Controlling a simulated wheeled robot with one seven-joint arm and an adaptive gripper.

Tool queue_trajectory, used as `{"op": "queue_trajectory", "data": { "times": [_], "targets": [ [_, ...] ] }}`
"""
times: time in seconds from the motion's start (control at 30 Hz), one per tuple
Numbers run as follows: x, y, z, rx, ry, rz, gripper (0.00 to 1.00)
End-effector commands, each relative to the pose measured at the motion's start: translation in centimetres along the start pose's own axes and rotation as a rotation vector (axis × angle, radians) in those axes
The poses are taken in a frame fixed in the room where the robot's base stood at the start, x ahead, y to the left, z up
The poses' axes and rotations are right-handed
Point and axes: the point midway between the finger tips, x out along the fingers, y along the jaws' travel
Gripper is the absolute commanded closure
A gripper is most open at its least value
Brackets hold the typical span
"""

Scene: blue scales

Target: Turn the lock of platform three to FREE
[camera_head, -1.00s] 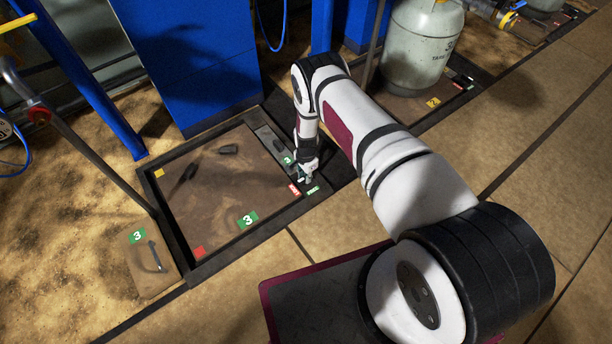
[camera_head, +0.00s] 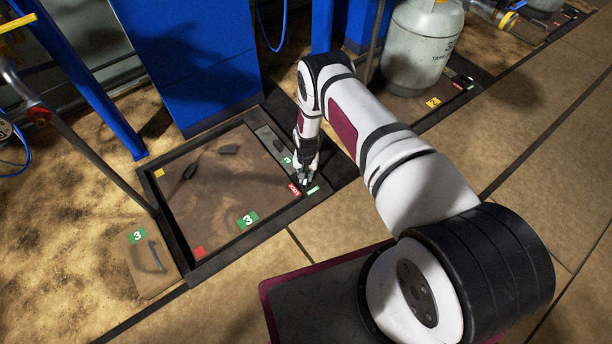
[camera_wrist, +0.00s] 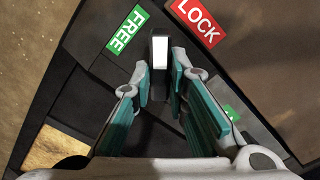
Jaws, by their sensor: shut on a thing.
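Platform three is a brown plate (camera_head: 215,195) in a dark frame, with a green "3" label (camera_head: 247,219). Its lock lever (camera_wrist: 160,52), dark with a white end, shows in the wrist view between my teal finger pads. My gripper (camera_wrist: 160,85) is shut on the lever, one pad on each side. The green FREE label (camera_wrist: 127,30) is left of the lever's end, and the red LOCK label (camera_wrist: 197,20) is to the right. The lever points between the two labels. In the head view my gripper (camera_head: 307,180) is at the frame's right corner, hiding the lever.
A gas tank (camera_head: 422,50) stands on a neighbouring platform at the back right. A blue cabinet (camera_head: 190,60) stands behind platform three. A small brown plate (camera_head: 148,268) with a "3" label and handle lies at left.

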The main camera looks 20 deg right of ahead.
Motion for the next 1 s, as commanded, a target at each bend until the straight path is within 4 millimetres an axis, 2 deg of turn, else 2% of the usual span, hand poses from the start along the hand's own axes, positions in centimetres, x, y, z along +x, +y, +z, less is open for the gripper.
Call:
{"op": "queue_trajectory", "data": {
  "times": [0.6,1.0],
  "targets": [
    [0.02,0.04,-0.02,-0.565,0.000,0.000,1.00],
    [0.02,0.01,-0.01,-0.793,0.000,0.000,1.00]
  ]
}}
